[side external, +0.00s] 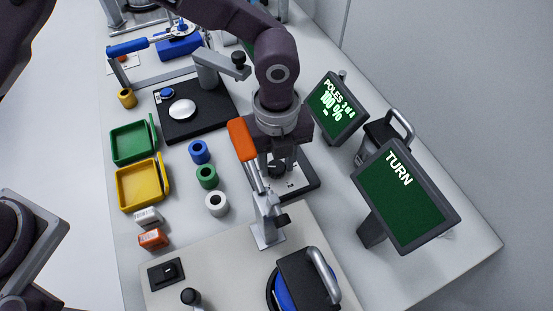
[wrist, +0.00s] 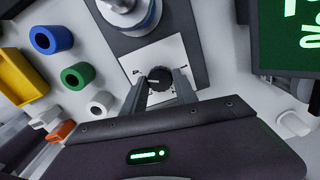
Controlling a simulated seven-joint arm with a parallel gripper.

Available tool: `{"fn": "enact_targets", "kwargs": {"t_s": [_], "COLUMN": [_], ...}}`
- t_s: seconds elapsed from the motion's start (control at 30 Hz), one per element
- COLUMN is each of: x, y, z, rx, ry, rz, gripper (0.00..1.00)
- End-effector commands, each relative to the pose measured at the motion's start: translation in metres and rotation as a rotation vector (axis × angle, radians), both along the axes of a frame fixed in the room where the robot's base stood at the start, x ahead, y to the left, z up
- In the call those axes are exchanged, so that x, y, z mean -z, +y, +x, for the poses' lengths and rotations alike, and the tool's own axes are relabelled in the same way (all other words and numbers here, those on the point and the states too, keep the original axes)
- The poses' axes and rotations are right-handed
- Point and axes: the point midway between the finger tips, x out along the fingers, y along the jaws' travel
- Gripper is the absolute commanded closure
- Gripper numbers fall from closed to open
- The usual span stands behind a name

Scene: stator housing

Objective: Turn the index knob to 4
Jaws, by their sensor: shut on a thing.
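The index knob (wrist: 160,78) is a round black ribbed knob on a white plate (wrist: 165,55) in the wrist view. My gripper (wrist: 160,84) is shut on the knob, with one finger on each side of it. In the side view the knob (side external: 277,168) shows small below my gripper (side external: 277,162). The knob's pointer and the plate's numbers are too small to read. One screen (side external: 337,106) reads "POLES 3 of 4" and "100 %". Another screen (side external: 405,195) reads "TURN".
Blue (side external: 199,151), green (side external: 206,175) and white (side external: 216,203) rings lie further left, beside green (side external: 133,143) and yellow (side external: 142,185) trays. The screens stand to the right.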

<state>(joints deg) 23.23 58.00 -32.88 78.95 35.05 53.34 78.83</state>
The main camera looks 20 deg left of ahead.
Motion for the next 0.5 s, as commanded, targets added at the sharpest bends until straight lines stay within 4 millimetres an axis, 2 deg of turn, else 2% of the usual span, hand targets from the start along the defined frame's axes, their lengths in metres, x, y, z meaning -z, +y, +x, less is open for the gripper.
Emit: {"fn": "enact_targets", "kwargs": {"t_s": [0.5], "x": [-0.0017], "y": [-0.0009], "z": [0.0007], "rx": [0.057], "ry": [-0.002], "rz": [-0.003], "gripper": [1.00]}}
